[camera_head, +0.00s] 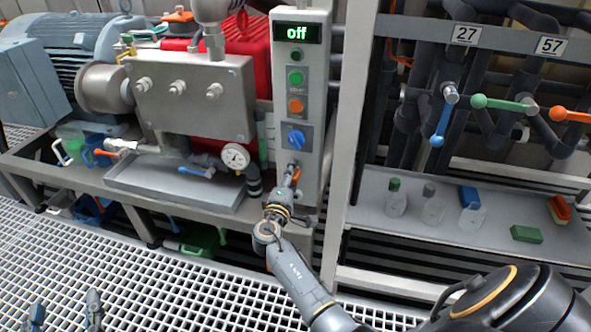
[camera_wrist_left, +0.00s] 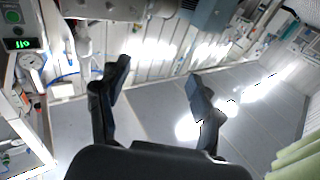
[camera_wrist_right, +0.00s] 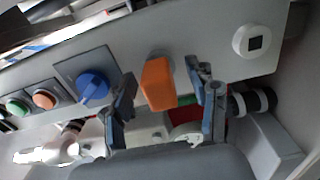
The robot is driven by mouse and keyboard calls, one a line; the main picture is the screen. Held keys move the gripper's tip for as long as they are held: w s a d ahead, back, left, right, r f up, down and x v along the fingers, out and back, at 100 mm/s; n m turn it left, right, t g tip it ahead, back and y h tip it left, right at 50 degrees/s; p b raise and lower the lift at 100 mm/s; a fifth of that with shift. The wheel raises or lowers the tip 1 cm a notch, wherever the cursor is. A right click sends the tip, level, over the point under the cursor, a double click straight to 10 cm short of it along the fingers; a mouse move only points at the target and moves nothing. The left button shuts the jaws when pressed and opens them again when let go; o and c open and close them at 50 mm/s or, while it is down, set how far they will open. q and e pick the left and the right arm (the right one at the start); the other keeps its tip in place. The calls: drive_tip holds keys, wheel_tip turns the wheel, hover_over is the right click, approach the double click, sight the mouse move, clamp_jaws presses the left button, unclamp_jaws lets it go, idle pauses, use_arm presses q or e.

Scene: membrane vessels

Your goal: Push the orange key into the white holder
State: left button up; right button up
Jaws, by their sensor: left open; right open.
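The orange key (camera_wrist_right: 158,84) stands out from the grey control panel in the right wrist view. It lies between the spread fingers of my right gripper (camera_wrist_right: 165,104), with gaps on both sides. In the head view the key (camera_head: 297,174) shows beside my right gripper (camera_head: 290,178), low on the panel. The white holder (camera_wrist_right: 258,41), a round disc with a dark square opening, sits right of the key on the panel. I cannot make it out in the head view. My left gripper (camera_head: 66,311) is open and empty at the lower left, above the grating; its fingers (camera_wrist_left: 158,82) are spread.
The panel (camera_head: 300,70) carries an "off" display (camera_head: 297,33), a green button (camera_head: 296,77), an orange button (camera_head: 295,105) and a blue knob (camera_wrist_right: 93,88). A gauge (camera_head: 235,157) and pipes stand close to its left. A shelf with bottles (camera_head: 396,200) is at the right.

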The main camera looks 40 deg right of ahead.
use_arm(q)
drive_tip(key=shift+f, duration=0.1)
idle(0.3)
drive_tip(key=shift+r, duration=0.3)
drive_tip(key=shift+d+r+t, duration=0.1)
drive_tip(key=shift+r+t, duration=0.1)
drive_tip(key=shift+t, duration=0.1)
use_arm(e)
clamp_jaws()
drive_tip(key=shift+s+a, duration=0.25)
drive_tip(key=shift+a, duration=0.05)
use_arm(q)
drive_tip(key=shift+a+f+g+y, duration=0.15)
drive_tip(key=shift+f+g, duration=0.2)
drive_tip(key=shift+f, duration=0.3)
drive_tip(key=shift+a+f+g+y, duration=0.15)
drive_tip(key=shift+f+g, duration=0.2)
drive_tip(key=shift+f, duration=0.25)
use_arm(e)
drive_tip(key=shift+v, duration=2.6)
use_arm(q)
drive_tip(key=shift+d, duration=0.1)
